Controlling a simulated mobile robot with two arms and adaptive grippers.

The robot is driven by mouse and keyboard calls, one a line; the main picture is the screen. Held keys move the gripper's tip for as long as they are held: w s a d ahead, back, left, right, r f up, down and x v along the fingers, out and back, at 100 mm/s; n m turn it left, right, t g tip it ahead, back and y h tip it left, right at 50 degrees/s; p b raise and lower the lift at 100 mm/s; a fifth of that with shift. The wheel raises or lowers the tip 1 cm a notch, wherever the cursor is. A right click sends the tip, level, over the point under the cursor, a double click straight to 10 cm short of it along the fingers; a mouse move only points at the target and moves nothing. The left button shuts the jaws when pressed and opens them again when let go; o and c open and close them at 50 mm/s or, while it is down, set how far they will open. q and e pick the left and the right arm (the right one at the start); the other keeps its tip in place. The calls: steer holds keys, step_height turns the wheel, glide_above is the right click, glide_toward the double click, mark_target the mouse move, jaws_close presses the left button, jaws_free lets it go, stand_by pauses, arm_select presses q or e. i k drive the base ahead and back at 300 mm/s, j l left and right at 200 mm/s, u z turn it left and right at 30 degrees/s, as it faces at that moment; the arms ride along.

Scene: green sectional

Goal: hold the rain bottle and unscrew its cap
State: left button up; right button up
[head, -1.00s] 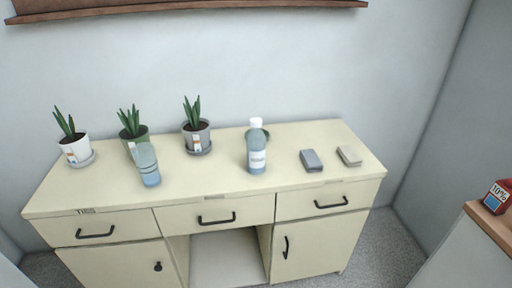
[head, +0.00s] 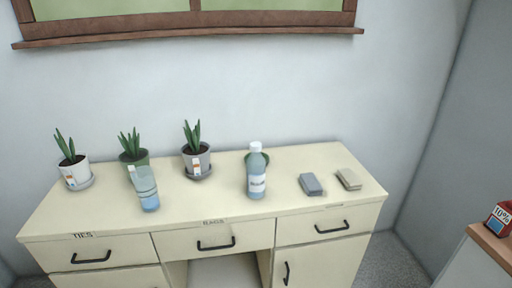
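A blue-grey bottle (head: 257,187) with a white label and a white cap (head: 255,147) stands upright on the cream cabinet top, right of the middle. The cap is on its neck. The label print is too small to read, so I cannot tell for sure that it is the rain bottle. Neither of my grippers is in view, and nothing touches either bottle.
A grey block (head: 311,184) and a beige block (head: 348,179) lie right. A green object (head: 248,158) is mostly hidden behind the labelled bottle.

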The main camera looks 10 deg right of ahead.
mark_target(255, 163)
steer(key=i+l+u, duration=0.15)
steer(key=l, duration=0.2)
steer(key=i+l+u, duration=0.15)
steer(key=l, duration=0.25)
steer(key=l+u, duration=0.15)
steer(key=l, duration=0.2)
steer(key=i+l+u, duration=0.15)
steer(key=l, duration=0.25)
